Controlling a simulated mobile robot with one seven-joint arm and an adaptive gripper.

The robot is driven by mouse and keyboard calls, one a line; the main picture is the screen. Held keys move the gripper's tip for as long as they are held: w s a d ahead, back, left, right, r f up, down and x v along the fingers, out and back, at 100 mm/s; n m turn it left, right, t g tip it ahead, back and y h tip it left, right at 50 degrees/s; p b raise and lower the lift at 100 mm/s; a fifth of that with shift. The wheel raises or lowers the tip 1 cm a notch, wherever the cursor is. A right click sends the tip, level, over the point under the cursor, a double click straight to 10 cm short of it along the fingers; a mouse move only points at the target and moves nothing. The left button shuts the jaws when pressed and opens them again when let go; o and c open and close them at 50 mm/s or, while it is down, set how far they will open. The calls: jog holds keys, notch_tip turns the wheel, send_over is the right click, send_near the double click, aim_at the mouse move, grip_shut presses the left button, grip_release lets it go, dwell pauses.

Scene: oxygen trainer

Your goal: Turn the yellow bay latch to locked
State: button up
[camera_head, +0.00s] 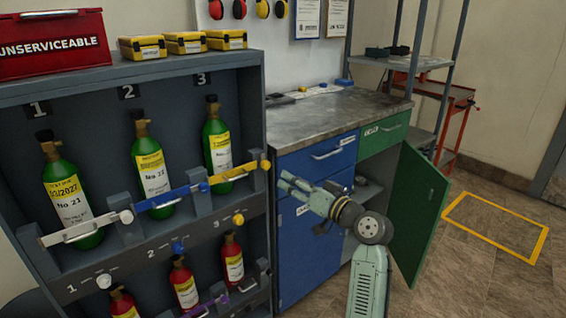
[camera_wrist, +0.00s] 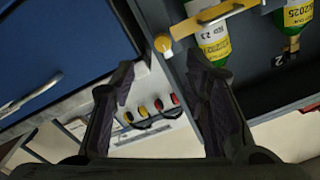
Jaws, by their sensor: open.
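The yellow latch bar (camera_head: 228,177) crosses bay 3 in front of a green cylinder (camera_head: 216,146), with a yellow end piece (camera_head: 265,165) at its right. The bar (camera_wrist: 212,18) and its round end (camera_wrist: 162,43) show at the top of the wrist view. A separate round yellow knob (camera_head: 238,218) sits below it on the rack's ledge. My gripper (camera_head: 282,183) is open and empty, its fingers pointing left towards the rack's right edge, just right of and below the bar's end. In the wrist view my gripper (camera_wrist: 160,88) appears apart from the latch.
White (camera_head: 85,230) and blue (camera_head: 170,199) latch bars cross the other upper bays. Small red cylinders (camera_head: 184,284) stand below. A blue cabinet (camera_head: 310,250) is right of the rack, and its green door (camera_head: 422,210) hangs open.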

aim_at(268, 167)
jog(key=p+x, duration=0.2)
jog(key=x, duration=0.8)
jog(key=shift+a+p, duration=0.3)
grip_shut()
